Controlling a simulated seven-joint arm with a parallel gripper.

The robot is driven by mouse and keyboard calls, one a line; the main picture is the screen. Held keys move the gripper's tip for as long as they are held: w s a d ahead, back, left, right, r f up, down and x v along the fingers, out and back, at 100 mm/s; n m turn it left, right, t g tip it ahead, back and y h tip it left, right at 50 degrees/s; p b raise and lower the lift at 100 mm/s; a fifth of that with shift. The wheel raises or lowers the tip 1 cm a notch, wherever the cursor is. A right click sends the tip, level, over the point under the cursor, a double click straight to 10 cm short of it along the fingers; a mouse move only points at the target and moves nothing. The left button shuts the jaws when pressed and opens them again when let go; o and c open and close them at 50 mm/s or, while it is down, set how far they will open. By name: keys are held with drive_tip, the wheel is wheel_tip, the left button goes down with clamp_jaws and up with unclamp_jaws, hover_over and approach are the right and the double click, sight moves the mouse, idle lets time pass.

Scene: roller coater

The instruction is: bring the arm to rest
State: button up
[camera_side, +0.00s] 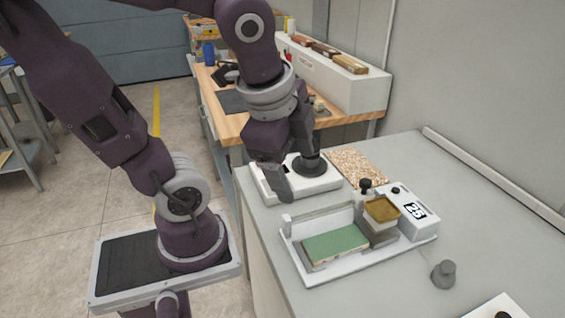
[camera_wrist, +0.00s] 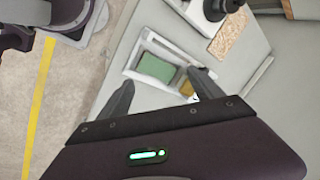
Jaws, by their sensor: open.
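My gripper (camera_wrist: 163,88) is open in the wrist view, its two dark fingers spread apart with nothing seen between them but the bench and coater below. In the side view my gripper (camera_side: 282,185) hangs above the left edge of the grey bench, by the roller coater (camera_side: 318,276). The coater is a white tray with a green plate (camera_side: 335,245) lying in its left part and a yellow-brown block (camera_side: 381,209) at its right. The green plate also shows in the wrist view (camera_wrist: 155,68).
A white device with a black round top (camera_side: 310,164) stands behind the coater, near my gripper. A speckled board (camera_side: 355,167) lies beside it. A control box with a display (camera_side: 414,210) adjoins the coater. A grey knob-shaped weight (camera_side: 444,273) stands right. The bench's right side is mostly clear.

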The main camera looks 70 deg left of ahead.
drive_tip(key=shift+s+d+r+n+t+h, duration=0.15)
drive_tip(key=shift+s+r+n+t+h, duration=0.3)
drive_tip(key=shift+n, duration=1.05)
drive_tip(key=shift+s+d+r+n+t+h, duration=0.15)
drive_tip(key=shift+s+n, duration=0.5)
drive_tip(key=shift+n, duration=0.85)
drive_tip(key=shift+s+d+r+n+t+h, duration=0.1)
drive_tip(key=shift+s+r+n+t+h, duration=0.35)
drive_tip(key=shift+n, duration=1.05)
